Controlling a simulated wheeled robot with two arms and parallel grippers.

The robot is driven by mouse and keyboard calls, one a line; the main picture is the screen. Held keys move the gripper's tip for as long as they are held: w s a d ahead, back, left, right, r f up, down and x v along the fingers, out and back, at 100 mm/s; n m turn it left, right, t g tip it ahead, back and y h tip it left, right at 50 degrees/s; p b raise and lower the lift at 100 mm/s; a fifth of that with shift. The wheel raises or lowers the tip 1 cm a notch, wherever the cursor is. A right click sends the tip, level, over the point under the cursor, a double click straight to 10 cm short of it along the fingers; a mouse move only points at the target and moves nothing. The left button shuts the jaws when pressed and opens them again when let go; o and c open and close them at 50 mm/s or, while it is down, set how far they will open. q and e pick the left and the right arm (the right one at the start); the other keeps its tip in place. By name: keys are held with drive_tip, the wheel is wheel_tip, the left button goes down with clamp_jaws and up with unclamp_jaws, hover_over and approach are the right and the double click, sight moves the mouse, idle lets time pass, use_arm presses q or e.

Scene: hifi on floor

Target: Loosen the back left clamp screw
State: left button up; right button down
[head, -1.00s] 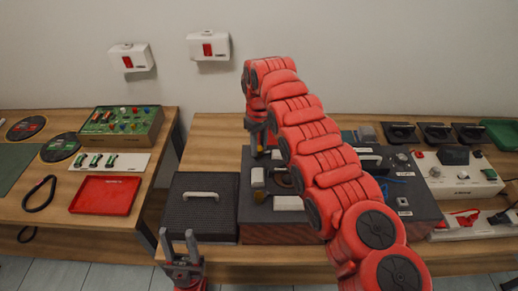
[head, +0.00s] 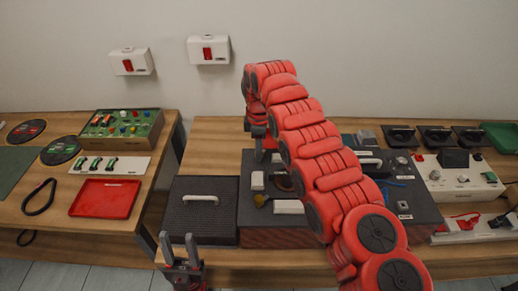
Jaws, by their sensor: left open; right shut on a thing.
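A dark device (head: 422,208) with a reddish front face stands on the right-hand table, partly hidden by my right arm. On its left part are two pale blocks (head: 289,207) and a small yellowish knob (head: 261,200). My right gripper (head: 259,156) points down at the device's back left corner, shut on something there. The back left clamp screw cannot be made out; the gripper covers that spot. My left gripper (head: 181,250) is open and empty, fingers up, in front of the table's front edge.
A black ribbed lid (head: 204,222) with a pale handle lies left of the device. A white control box (head: 462,180) and black trays (head: 436,136) are at the right. The left table holds a red tray (head: 106,197) and a green panel (head: 120,129). Wood behind the lid is clear.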

drive_tip(key=shift+n, duration=0.4)
drive_tip(key=c, duration=0.6)
unclamp_jaws()
drive_tip(key=shift+r, duration=0.3)
wheel_tip(320, 180, up, 3)
drive_tip(key=shift+a+r, duration=0.1)
drive_tip(key=shift+r, duration=0.05)
wheel_tip(320, 180, up, 14)
drive_tip(key=p, duration=1.3)
drive_tip(key=shift+f+p, duration=0.25)
drive_tip(key=shift+p, duration=0.1)
